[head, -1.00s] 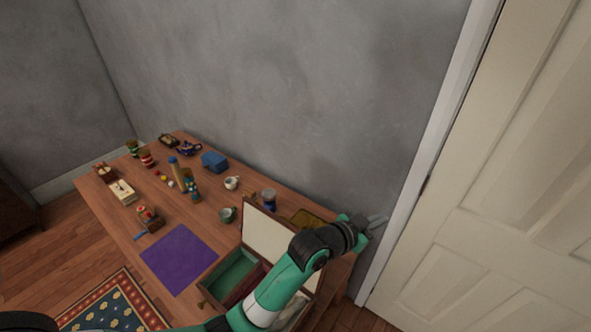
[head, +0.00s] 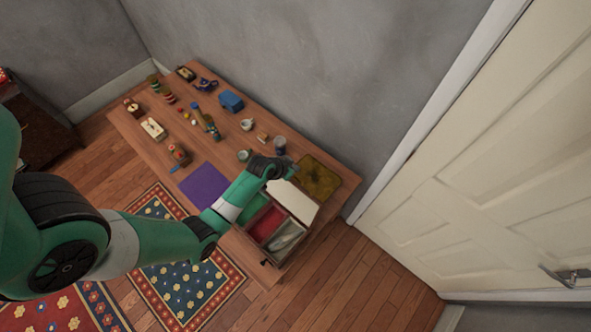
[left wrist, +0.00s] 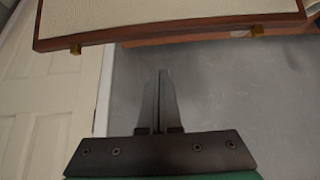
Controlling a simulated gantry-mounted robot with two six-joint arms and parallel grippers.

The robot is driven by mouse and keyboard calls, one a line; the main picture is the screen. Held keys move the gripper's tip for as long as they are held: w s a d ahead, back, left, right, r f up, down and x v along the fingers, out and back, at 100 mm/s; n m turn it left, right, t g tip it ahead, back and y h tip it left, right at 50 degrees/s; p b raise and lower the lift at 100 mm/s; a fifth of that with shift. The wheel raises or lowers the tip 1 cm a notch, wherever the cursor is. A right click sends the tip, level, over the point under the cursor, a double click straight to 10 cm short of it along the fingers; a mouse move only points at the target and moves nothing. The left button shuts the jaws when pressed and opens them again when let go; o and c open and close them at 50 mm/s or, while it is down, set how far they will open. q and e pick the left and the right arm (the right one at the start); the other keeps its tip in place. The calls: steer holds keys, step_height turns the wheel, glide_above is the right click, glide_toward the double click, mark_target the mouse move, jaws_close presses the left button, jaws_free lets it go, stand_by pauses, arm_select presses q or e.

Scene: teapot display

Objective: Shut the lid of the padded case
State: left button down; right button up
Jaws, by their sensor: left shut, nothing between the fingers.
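The padded case (head: 265,262) stands at the table's front right end, its wooden box showing green, red and pale compartments. Its lid (head: 297,202) is open, raised at the back of the box with the cream padded inner face showing. My left gripper (head: 287,169) is shut and empty near the lid's upper left corner; my forearm covers part of the case's left side. In the left wrist view the shut fingers (left wrist: 161,103) point toward the wall, and the lid's wooden edge (left wrist: 170,34) with two brass fittings lies above them, apart. My right gripper is not in view.
Behind the lid lies a dark yellow mat (head: 318,180). A jar (head: 280,143), a small cup (head: 245,155) and a white cup (head: 247,124) stand near my gripper. A purple mat (head: 203,187) lies left of the case. The grey wall rises behind the table.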

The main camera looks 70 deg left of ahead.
mark_target(289, 189)
arm_select(q)
steer(key=f+b, duration=0.1)
steer(key=f, duration=0.1)
steer(key=f+b, duration=0.2)
steer(key=w+f+b, duration=0.1)
steer(key=f+b, duration=0.1)
steer(key=f, duration=0.1)
steer(key=shift+w+a, duration=0.1)
steer(key=shift+a, duration=0.2)
steer(key=shift+d+b, duration=0.1)
steer(key=shift+b, duration=0.2)
